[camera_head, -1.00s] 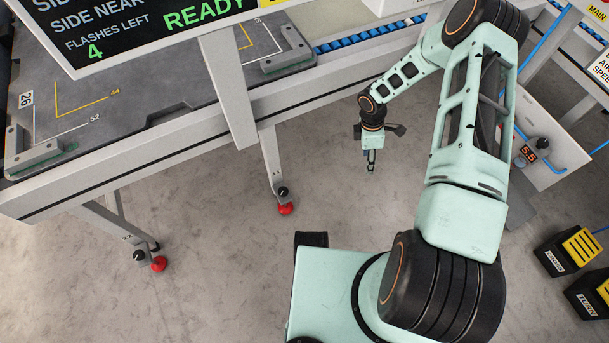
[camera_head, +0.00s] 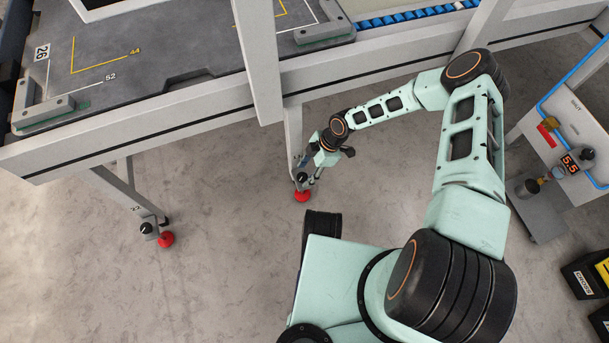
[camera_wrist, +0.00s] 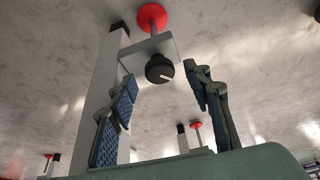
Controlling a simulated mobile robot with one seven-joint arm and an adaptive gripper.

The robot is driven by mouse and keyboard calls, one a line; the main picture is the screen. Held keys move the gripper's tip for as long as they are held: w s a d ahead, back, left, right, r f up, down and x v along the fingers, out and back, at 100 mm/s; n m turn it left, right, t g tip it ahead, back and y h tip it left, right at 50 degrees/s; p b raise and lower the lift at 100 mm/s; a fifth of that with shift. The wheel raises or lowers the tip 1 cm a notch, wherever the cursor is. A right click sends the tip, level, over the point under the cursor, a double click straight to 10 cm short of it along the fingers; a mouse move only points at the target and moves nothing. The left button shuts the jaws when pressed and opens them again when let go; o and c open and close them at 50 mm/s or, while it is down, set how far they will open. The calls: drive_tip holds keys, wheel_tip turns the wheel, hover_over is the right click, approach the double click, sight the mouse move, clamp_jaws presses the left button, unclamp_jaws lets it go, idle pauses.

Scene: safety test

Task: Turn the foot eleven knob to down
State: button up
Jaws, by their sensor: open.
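A black round knob (camera_wrist: 158,68) with a white pointer line sits on a grey bracket by a table leg in the wrist view. The pointer aims right and slightly down in that picture. A red foot (camera_wrist: 152,16) is just above the bracket there. In the head view the same knob (camera_head: 302,177) is partly hidden by my gripper (camera_head: 311,171), with the red foot (camera_head: 303,196) below it. My gripper is open, its two blue-padded fingers on either side of the knob in the wrist view, with visible gaps. I cannot read this foot's label.
Another leg with a black knob (camera_head: 149,229) and red foot (camera_head: 166,239) stands to the left. The grey table (camera_head: 170,140) overhangs the legs. A white panel (camera_head: 560,140) with a 5.5 display is at right. Floor (camera_head: 230,270) before the legs is clear.

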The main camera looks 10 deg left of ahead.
drive_tip(key=shift+x, duration=0.85)
drive_tip(key=shift+c, duration=0.4)
drive_tip(key=c, duration=1)
drive_tip(key=shift+c, duration=0.2)
